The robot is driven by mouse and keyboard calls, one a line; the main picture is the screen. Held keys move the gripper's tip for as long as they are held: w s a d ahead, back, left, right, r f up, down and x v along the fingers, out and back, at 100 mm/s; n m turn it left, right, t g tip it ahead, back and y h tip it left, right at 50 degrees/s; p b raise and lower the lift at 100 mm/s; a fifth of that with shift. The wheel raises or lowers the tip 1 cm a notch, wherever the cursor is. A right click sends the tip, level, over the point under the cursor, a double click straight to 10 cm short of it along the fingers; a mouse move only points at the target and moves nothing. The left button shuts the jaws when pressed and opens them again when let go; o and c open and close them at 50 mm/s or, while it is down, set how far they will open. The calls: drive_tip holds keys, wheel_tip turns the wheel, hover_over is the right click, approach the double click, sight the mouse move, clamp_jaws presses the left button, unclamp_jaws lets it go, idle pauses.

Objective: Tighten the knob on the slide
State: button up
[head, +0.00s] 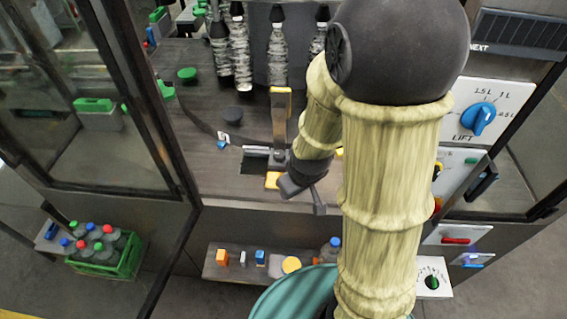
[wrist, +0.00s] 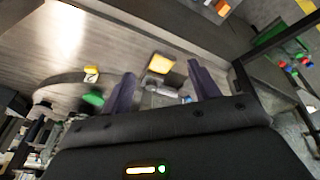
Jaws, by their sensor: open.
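The slide (head: 256,153) is a pale metal strip in a dark slot on the machine's deck. A dark upright bar with a yellow top (head: 281,90) stands at it, and a yellow piece (head: 272,180) sits at its front end. In the wrist view a yellow piece (wrist: 160,63) shows between the fingers, with grey metal just below it. I cannot tell for sure which part is the knob. My gripper (head: 303,195) is open and empty, just right of the front yellow piece. It also shows in the wrist view (wrist: 161,80). My arm hides the deck to the right.
Wrapped bottles (head: 278,55) stand at the back of the deck. A glass door frame (head: 150,100) is at left. A blue LIFT dial (head: 478,118) is at right. A shelf (head: 238,270) with small items and a green bottle crate (head: 105,262) are lower down.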

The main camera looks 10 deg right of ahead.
drive_tip(key=s+f+m+g+b, duration=0.1)
drive_tip(key=s+f+m+b, duration=0.3)
drive_tip(key=b, duration=0.5)
drive_tip(key=shift+s+d+f, duration=0.25)
drive_tip(key=shift+d+f, duration=0.2)
drive_tip(key=shift+f, duration=0.4)
